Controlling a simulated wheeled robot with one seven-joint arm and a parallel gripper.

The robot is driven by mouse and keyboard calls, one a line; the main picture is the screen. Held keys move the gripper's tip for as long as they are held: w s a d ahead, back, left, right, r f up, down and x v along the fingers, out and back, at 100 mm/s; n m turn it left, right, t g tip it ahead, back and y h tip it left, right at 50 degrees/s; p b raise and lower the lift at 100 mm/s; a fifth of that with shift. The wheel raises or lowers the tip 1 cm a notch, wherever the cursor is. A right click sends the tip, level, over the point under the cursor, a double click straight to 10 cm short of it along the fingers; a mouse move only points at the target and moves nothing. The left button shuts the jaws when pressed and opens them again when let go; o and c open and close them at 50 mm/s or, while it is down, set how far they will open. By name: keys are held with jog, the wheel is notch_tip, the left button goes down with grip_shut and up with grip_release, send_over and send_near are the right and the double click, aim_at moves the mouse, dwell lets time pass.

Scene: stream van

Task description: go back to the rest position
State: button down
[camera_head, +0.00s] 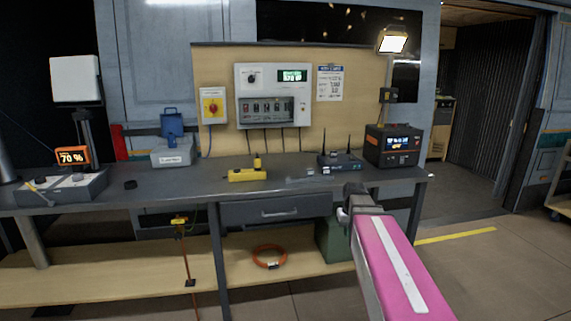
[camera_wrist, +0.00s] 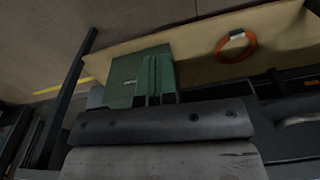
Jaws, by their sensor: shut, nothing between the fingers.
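My gripper (camera_head: 350,192) is at the end of my pink arm, in front of the right part of the workbench in the head view. It is small and partly hidden there by my own arm. In the wrist view my gripper (camera_wrist: 165,122) shows as a dark bar across the bottom. It is shut with nothing held. The workbench (camera_head: 215,183) runs across the head view, with a closed drawer (camera_head: 275,209) to the left of my gripper.
A yellow device (camera_head: 248,175), a router (camera_head: 340,161) and a black power station (camera_head: 393,146) stand on the bench. Below are an orange cable coil (camera_head: 269,257) and a green box (camera_wrist: 140,76). Open floor (camera_head: 480,270) lies to the right.

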jog(key=s+a+f, duration=0.5)
jog(key=s+f, duration=0.7)
jog(key=shift+s+f+m+g, duration=0.25)
jog(key=shift+s+m+g, duration=0.15)
